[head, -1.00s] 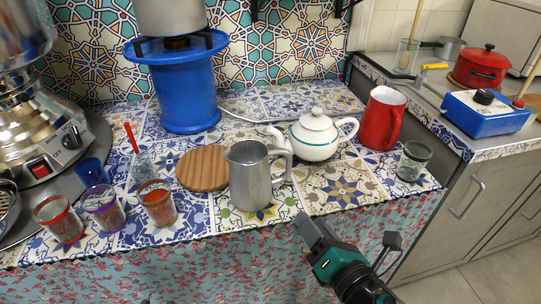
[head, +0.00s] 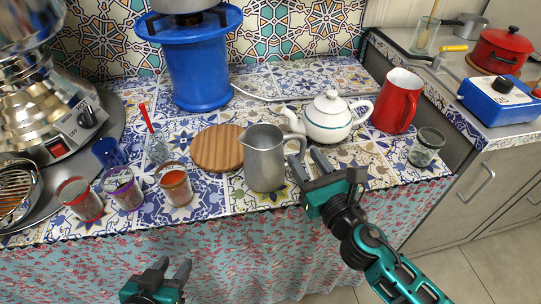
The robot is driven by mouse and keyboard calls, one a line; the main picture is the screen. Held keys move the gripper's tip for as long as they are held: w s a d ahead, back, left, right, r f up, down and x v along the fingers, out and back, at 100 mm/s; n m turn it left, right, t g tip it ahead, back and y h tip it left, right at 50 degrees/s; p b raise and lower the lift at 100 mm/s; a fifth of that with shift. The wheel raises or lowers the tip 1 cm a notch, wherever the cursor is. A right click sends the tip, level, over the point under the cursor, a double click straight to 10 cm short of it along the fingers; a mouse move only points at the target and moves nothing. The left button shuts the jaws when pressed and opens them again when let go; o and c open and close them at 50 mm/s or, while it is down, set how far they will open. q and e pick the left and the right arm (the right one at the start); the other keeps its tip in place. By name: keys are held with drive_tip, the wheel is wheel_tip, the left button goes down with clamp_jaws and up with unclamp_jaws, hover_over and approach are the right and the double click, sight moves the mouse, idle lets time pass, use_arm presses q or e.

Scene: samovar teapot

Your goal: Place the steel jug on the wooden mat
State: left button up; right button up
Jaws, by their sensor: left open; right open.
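The steel jug (head: 264,160) stands upright on the tiled counter near its front edge, spout to the left and handle to the right. The round wooden mat (head: 217,147) lies flat just left of and behind the jug, with nothing on it; the jug hides a little of its right edge. My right gripper (head: 308,164) is open and empty, its fingers beside the jug's handle on the right; I cannot tell whether they touch it. My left gripper (head: 168,270) is open and empty, low in front of the counter's cloth.
A white teapot (head: 329,118) and a red jug (head: 397,101) stand behind and right of my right gripper. A glass (head: 426,147) is at the right edge. Several spice glasses (head: 175,186) stand left of the mat. A blue stand (head: 194,66) is behind.

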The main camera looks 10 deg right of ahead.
sight(304, 152)
drive_tip(key=x, duration=0.4)
drive_tip(key=shift+w+d+r, duration=0.2)
drive_tip(key=shift+w+a, duration=0.1)
drive_tip(key=shift+w, duration=0.35)
drive_tip(key=shift+c, duration=0.3)
clamp_jaws()
